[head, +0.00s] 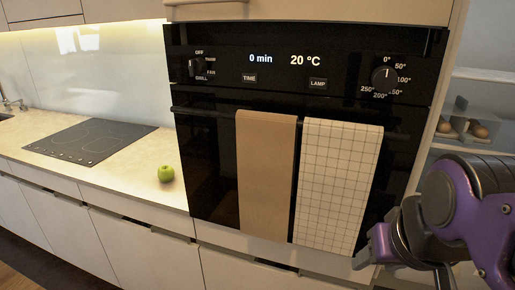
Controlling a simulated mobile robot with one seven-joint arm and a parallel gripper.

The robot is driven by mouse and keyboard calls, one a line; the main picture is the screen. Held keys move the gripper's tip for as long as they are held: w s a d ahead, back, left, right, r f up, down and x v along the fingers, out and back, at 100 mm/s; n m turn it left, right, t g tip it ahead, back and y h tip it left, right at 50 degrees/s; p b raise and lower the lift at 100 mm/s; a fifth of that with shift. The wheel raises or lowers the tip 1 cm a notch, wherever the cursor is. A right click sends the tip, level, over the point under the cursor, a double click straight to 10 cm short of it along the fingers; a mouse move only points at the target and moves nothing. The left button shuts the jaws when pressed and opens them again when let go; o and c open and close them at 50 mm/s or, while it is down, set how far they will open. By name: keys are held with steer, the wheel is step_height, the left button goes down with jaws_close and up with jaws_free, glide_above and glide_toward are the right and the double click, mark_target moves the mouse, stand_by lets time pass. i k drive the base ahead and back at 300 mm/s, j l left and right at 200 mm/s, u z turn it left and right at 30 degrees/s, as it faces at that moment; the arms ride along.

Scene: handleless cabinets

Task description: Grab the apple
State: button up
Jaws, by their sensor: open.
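A green apple (166,174) sits on the pale countertop (120,176), close to the left side of the oven and near the counter's front edge. My gripper (362,252) is at the lower right, in front of the oven's lower right part, well to the right of the apple and apart from it. It is open, and nothing shows between its fingers. My purple and grey arm partly hides its shape.
A black built-in oven (212,160) with a brown towel (265,170) and a checked towel (336,185) on its handle stands between apple and gripper. A black cooktop (90,140) lies left of the apple. Shelves with eggs (480,131) are at right.

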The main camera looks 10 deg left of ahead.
mark_target(166, 173)
steer(key=j+z, duration=0.6)
steer(key=j, duration=0.15)
steer(key=k+j+z, duration=0.15)
steer(key=j, duration=0.25)
steer(key=k+j+z, duration=0.1)
steer(key=j, duration=0.3)
